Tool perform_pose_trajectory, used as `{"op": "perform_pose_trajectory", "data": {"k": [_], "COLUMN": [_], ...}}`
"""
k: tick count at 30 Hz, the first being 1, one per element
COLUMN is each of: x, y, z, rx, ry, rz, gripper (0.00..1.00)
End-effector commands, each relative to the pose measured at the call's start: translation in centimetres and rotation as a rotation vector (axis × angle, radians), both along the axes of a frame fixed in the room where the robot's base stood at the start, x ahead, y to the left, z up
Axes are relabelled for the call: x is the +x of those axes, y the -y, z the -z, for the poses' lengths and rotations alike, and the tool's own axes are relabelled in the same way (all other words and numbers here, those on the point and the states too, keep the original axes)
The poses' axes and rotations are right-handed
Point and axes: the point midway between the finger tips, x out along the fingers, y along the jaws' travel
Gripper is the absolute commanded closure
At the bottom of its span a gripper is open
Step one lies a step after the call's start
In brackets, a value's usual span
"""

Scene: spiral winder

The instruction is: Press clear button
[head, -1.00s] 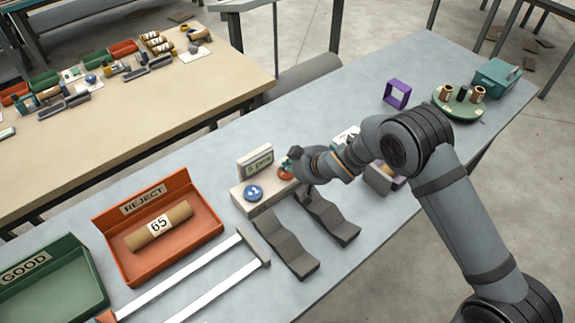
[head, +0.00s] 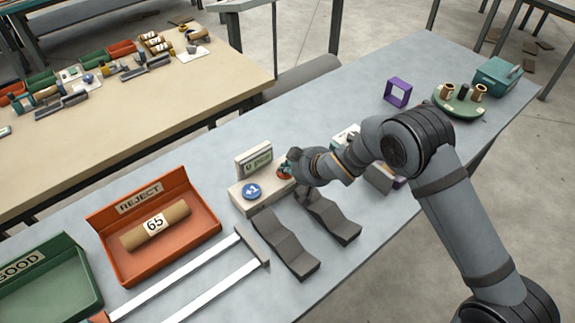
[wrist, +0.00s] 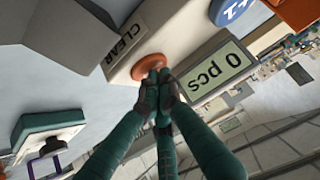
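The counter box (head: 240,197) stands on the grey table with a display (head: 254,163), a blue "+1" button (head: 253,191) and an orange-red clear button (head: 284,173). In the wrist view the clear button (wrist: 150,67) sits beside the label "CLEAR" (wrist: 124,45), and the display (wrist: 225,70) reads "0 pcs". My gripper (wrist: 156,78) has its fingertips together, at the edge of the clear button and seemingly touching it. No object shows between the fingers. In the head view my gripper (head: 289,166) partly covers the button.
A red REJECT tray (head: 200,240) holds a cardboard tube labelled 65 (head: 155,226). A green GOOD tray (head: 75,290) is at the left. Grey stepped supports (head: 290,247) stand right in front of the counter. A purple frame (head: 398,92) stands farther back.

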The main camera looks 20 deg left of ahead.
Motion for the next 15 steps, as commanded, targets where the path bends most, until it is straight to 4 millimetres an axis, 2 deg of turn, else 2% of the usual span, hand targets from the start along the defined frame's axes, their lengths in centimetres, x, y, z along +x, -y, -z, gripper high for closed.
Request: {"op": "perform_pose_trajectory", "data": {"k": [1, 5, 11, 15], "x": [-0.4, -0.5, -0.5, -1.6], "y": [0.4, 0.4, -0.1, 1.8], "z": [0.8, -0.2, -4.6, -6.1], "rx": [-0.015, -0.015, -0.005, 0.0], "ry": [-0.016, -0.015, -0.002, 0.001], "rz": [0.003, 0.002, -0.006, -0.002], "gripper": [1.0, 1.0, 1.0, 1.0]}}
